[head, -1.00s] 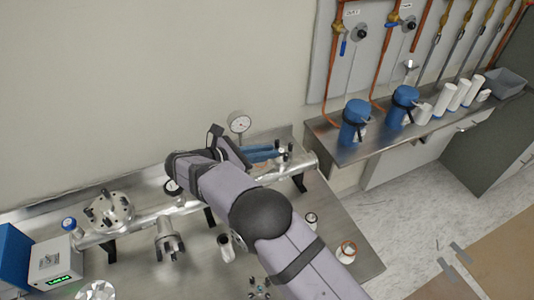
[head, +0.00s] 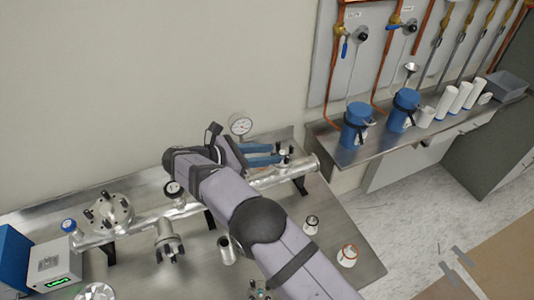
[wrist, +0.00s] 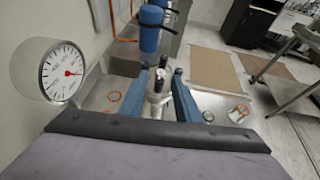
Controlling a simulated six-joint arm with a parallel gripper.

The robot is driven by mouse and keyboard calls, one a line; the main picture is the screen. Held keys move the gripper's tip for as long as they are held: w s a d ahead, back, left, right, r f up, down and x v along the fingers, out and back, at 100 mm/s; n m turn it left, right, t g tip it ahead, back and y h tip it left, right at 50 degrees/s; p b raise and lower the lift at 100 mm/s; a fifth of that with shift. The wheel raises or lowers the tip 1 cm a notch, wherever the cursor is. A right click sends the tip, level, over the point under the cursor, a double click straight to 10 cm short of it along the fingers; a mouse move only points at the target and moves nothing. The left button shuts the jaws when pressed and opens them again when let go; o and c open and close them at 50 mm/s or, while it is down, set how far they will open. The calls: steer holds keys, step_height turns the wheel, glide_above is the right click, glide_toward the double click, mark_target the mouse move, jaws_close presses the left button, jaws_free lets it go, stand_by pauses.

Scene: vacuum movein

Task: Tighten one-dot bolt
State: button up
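My gripper (head: 274,154) has two blue fingers that stand apart, one on each side of a small metal flange fitting. The fitting shows between the fingers in the wrist view (wrist: 157,103), and beside the fingertips in the head view (head: 285,160). Black-topped bolts (wrist: 160,75) stand up from it, close to the fingertips. No contact is visible between the fingers and a bolt. The dot marks are too small to read, so I cannot tell which bolt is the one-dot bolt. My gripper's body hides part of the fitting's near side.
A dial gauge (head: 241,126) stands by the wall close to my gripper. A long metal pipe (head: 150,212) runs along the bench, with a larger bolted flange (head: 108,211) at left. Blue canisters (head: 356,126) stand on the right shelf. Small cups (head: 348,255) sit on the bench front.

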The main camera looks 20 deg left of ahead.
steer(key=shift+a, duration=0.1)
steer(key=b+v, duration=0.2)
steer(key=v, duration=0.5)
stand_by(0.4)
steer(key=shift+r, duration=0.1)
